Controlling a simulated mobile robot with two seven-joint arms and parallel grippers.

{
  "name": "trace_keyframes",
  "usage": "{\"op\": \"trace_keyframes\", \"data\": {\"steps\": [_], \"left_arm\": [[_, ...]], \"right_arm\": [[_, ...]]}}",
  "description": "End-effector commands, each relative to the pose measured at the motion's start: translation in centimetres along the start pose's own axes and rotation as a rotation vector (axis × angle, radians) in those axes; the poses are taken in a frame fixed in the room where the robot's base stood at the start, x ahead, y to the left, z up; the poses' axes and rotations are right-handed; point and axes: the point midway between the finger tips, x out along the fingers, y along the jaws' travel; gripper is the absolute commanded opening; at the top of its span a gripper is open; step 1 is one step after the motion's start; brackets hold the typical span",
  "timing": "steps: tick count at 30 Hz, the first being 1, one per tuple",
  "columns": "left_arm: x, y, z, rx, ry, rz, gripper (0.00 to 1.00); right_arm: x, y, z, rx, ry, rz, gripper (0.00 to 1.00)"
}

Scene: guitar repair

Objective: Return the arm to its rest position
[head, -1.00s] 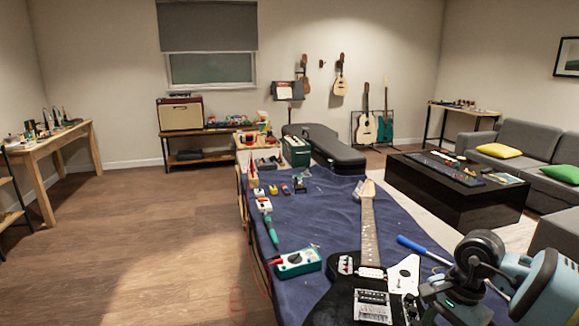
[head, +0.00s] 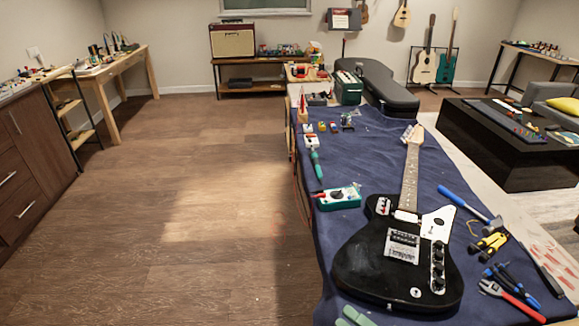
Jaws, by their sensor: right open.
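Only a small dark piece of my right gripper (head: 577,226) shows, cut off by the right edge of the head view. It is clear of the table and open, and I see nothing held in it. The rest of my right arm is out of frame. My left gripper is not in view. A black electric guitar (head: 350,262) with a white pickguard lies flat on the blue cloth (head: 375,150) of the long table, its neck pointing away from me.
Right of the guitar lie a blue-handled tool (head: 453,197), yellow-handled pliers (head: 489,242) and a red-handled tool (head: 512,302). A black guitar case (head: 385,90) is at the far end. The wooden floor (head: 200,220) at left is open.

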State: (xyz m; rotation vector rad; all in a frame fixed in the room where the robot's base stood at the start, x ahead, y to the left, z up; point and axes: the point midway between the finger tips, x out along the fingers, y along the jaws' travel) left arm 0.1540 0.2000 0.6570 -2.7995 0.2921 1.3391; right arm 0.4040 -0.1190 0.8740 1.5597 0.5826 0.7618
Motion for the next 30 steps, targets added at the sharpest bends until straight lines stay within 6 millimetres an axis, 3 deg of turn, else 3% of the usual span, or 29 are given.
{"op": "trace_keyframes", "data": {"steps": [8,15,18,23,30], "left_arm": [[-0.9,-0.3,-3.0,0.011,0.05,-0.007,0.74],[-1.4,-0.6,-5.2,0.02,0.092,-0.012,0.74],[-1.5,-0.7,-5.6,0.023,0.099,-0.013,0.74],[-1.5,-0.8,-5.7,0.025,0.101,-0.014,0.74],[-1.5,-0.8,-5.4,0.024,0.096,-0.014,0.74]], "right_arm": [[-8.6,-6.3,-0.7,0.79,-0.564,-0.085,0.43],[-18.3,-12.3,-6.1,1.37,-1.016,-0.145,0.43],[-20.9,-13.5,-8.3,1.509,-1.133,-0.158,0.43],[-22.7,-14.4,-10.0,1.607,-1.218,-0.168,0.43],[-22.8,-14.5,-10.1,1.613,-1.224,-0.17,0.43]]}}
